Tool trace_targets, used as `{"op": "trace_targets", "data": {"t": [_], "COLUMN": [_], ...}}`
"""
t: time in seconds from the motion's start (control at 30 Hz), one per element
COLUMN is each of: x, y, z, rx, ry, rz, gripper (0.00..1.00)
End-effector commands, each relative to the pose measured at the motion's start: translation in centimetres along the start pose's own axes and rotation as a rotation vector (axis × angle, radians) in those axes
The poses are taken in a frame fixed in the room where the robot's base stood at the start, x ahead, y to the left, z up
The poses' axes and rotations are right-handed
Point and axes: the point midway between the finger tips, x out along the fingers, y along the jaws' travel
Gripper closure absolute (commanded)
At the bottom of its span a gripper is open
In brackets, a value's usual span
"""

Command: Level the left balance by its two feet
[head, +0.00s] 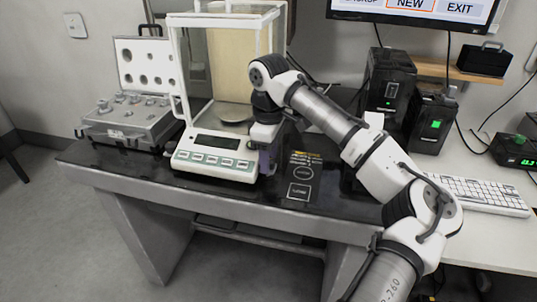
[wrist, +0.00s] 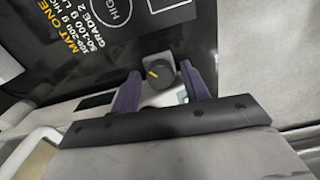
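The balance (head: 216,158) stands on the dark table, with a glass draft shield, a round pan (head: 232,113) inside and a dark display on its front. My gripper (head: 267,160) is low at the balance's front right corner. In the wrist view, its two purple fingers (wrist: 162,88) stand apart on either side of a black round foot knob (wrist: 158,74) with a yellow mark. Narrow gaps seem to show between the knob and the fingers.
A dark mat (head: 302,178) with white markings lies right of the balance. An open weight case (head: 130,118) stands to the left. Black boxes (head: 390,80) with green displays stand at the back right. A keyboard (head: 478,195) lies on the white table at right.

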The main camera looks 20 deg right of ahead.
Motion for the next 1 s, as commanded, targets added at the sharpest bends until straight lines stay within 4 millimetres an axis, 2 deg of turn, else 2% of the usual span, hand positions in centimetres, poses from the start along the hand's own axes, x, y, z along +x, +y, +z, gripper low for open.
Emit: {"op": "trace_targets", "data": {"t": [0.33,0.47,0.57,0.8,1.0], "x": [-0.1,-1.3,-3.1,-8.9,-12.4], "y": [0.0,0.1,0.0,0.0,0.0], "z": [0.0,-0.1,-0.1,0.0,0.0], "rx": [-0.001,-0.001,-0.002,0.001,0.001], "ry": [0.001,0.003,0.004,-0.001,-0.001], "rz": [0.0,0.002,0.002,0.004,0.002], "gripper": [0.48,0.48,0.48,0.48,0.48]}}
